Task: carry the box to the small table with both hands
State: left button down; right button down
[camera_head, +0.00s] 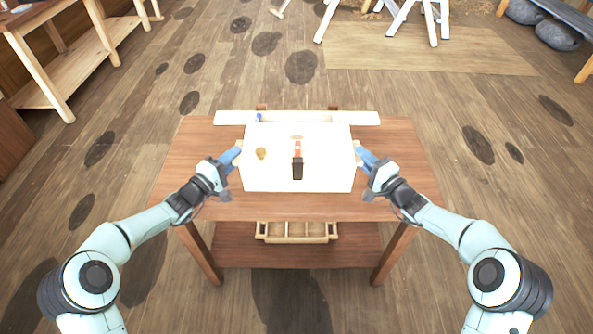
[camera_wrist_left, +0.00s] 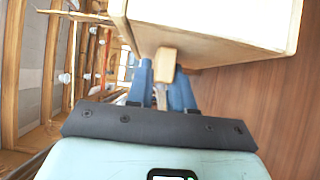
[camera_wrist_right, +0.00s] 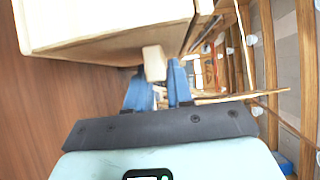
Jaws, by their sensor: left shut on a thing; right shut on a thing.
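The white box (camera_head: 270,178) sits over the small wooden table (camera_head: 200,150) in front of me; whether it touches the top I cannot tell. On its lid lie a black-and-red item (camera_head: 297,165) and a small tan knob-like piece (camera_head: 261,153). My left gripper (camera_head: 236,157) is shut on the box's left handle, a wooden block (camera_wrist_left: 165,62). My right gripper (camera_head: 361,157) is shut on the right handle, another block (camera_wrist_right: 154,62). The box side also shows in the left wrist view (camera_wrist_left: 215,45) and right wrist view (camera_wrist_right: 110,45).
A pale tray or rail (camera_head: 230,117) lies behind the box with a small blue item (camera_head: 258,117). A divided wooden tray (camera_head: 297,231) sits on the lower shelf (camera_head: 235,245). A workbench (camera_head: 75,70) stands at far left. White trestle legs (camera_head: 400,18) stand at the back. Open plank floor surrounds the table.

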pick_arm(q)
jog(key=shift+s+r, duration=0.1)
jog(key=shift+r, duration=0.1)
pick_arm(e)
jog(key=shift+s+r, duration=0.1)
jog(key=shift+r, duration=0.1)
pick_arm(q)
jog(key=shift+f, duration=0.15)
pick_arm(e)
jog(key=shift+f, duration=0.15)
